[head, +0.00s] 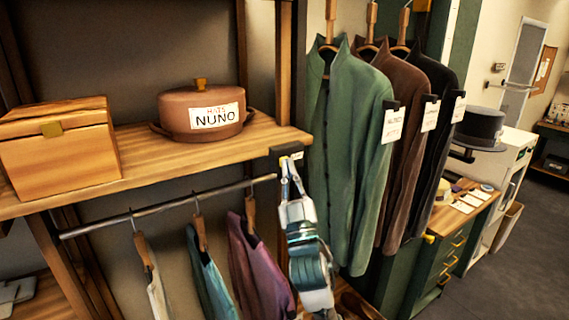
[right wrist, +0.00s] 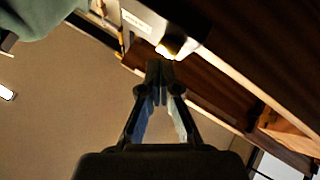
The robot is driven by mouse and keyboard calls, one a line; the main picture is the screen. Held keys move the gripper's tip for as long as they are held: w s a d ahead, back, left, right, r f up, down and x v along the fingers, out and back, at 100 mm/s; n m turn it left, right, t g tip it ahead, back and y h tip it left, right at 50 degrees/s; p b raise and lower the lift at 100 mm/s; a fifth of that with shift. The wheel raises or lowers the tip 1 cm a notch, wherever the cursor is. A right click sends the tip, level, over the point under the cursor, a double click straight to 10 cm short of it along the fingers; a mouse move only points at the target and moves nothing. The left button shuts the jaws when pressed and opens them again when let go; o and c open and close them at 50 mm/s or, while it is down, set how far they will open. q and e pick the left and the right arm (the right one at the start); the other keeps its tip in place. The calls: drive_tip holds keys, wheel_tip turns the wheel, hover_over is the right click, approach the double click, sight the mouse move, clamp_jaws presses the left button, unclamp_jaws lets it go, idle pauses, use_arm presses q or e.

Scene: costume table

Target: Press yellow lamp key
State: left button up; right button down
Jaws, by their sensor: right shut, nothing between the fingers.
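My right gripper (head: 287,165) reaches up to the front end of the wooden shelf, with its fingers shut and empty. It also shows in the right wrist view (right wrist: 160,68), pointing away from the camera. My left gripper is not in view.
The shelf (head: 150,160) holds a wooden chest (head: 60,150) and a brown hat box (head: 203,108) labelled NUNO. A clothes rail (head: 165,207) hangs below. A green coat (head: 345,150) hangs close to the right of my gripper. Open floor lies at the far right.

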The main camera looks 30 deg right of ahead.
drive_tip(key=s+d+p, duration=0.1)
drive_tip(key=s, duration=0.5)
drive_tip(key=shift+a, duration=0.15)
idle(0.3)
